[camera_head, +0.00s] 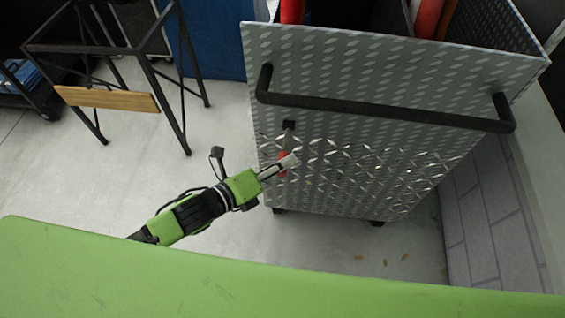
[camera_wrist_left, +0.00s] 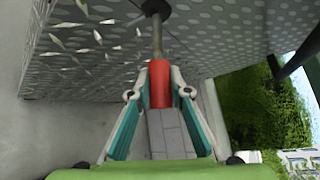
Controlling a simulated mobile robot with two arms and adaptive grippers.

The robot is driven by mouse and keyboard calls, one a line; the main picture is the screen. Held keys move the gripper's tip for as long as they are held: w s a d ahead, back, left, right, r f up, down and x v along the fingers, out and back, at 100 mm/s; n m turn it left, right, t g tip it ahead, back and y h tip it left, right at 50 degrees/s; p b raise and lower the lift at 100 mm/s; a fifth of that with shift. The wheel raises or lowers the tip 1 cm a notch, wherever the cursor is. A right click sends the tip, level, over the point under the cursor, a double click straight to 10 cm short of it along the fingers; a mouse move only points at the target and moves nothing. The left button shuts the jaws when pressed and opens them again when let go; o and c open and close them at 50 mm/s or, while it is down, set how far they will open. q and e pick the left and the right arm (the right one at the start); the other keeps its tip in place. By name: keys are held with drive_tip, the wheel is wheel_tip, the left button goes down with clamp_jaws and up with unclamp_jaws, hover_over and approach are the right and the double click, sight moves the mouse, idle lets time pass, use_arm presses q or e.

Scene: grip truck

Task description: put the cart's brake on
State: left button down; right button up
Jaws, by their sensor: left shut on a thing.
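The cart (camera_head: 350,160) is a grey diamond-plate metal box with a black push handle (camera_head: 385,112) across its near face. Its brake lever (camera_head: 288,135) is a metal rod with a red grip, hanging from a black mount below the handle's left end. My left gripper (camera_head: 284,166) is at the lever's lower end. In the left wrist view, the red grip (camera_wrist_left: 159,84) sits between the two fingertips of my left gripper (camera_wrist_left: 160,92), which are closed around it. The lever's rod runs up to the black mount (camera_wrist_left: 156,8). My right gripper is not in view.
A black metal frame with a wooden board (camera_head: 108,98) stands at the left. A blue panel (camera_head: 208,45) is behind it. A light brick wall (camera_head: 490,210) is close to the cart's right side. Open grey floor (camera_head: 90,180) lies left of the cart.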

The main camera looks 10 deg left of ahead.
use_arm(q)
drive_tip(key=c, duration=1.8)
unclamp_jaws()
drive_tip(key=shift+c, duration=0.2)
drive_tip(key=v, duration=1.2)
